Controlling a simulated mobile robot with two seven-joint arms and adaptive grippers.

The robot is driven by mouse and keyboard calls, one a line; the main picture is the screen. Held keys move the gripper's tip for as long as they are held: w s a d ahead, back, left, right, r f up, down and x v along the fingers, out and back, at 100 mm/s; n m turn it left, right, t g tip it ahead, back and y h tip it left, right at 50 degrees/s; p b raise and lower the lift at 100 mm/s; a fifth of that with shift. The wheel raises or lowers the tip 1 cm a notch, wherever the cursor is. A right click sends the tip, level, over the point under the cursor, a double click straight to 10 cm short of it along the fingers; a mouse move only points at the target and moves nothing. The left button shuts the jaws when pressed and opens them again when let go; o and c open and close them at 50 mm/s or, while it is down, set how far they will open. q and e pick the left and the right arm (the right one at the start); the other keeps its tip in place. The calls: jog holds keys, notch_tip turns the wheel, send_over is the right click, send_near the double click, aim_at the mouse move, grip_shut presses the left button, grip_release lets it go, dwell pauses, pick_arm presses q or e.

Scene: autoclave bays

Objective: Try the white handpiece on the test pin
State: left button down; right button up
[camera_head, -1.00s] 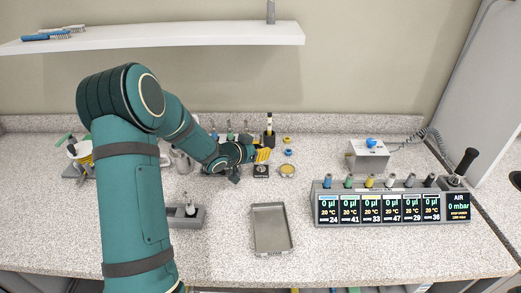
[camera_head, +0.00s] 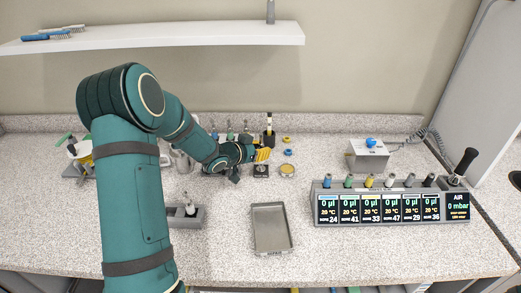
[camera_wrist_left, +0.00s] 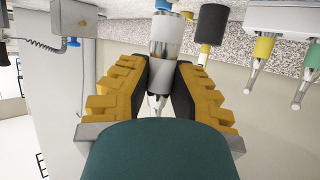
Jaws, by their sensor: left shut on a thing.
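My left gripper (camera_head: 262,155) is at the back of the counter, in front of the handpiece rack. In the left wrist view its yellow fingers (camera_wrist_left: 158,98) are shut on a white and silver handpiece (camera_wrist_left: 166,45), which stands lengthwise between them. In the head view the arm and fingers hide most of that handpiece. I cannot make out the test pin for certain. A small dark block (camera_head: 261,171) and a round brass-rimmed dish (camera_head: 287,171) lie just in front of the gripper. My right gripper is not in view.
Other handpieces with yellow (camera_wrist_left: 263,48) and green collars hang beside the held one. A metal tray (camera_head: 271,242) lies on the front middle counter. A row of displays (camera_head: 392,207) and a grey box (camera_head: 368,156) stand right. A small holder (camera_head: 188,217) is near my arm.

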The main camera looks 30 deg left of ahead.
pick_arm(q)
jog(key=shift+s+f+b, duration=0.1)
jog(key=shift+f+b, duration=0.5)
jog(key=shift+f, duration=0.3)
dwell(1.4)
jog(key=shift+r, duration=0.25)
jog(key=shift+r+p, duration=0.4)
jog(key=shift+p, duration=0.1)
dwell(2.0)
jog(key=shift+f, duration=0.65)
dwell(1.1)
jog(key=shift+r, duration=0.1)
jog(key=shift+r+p, duration=1.05)
jog(key=shift+r, duration=0.45)
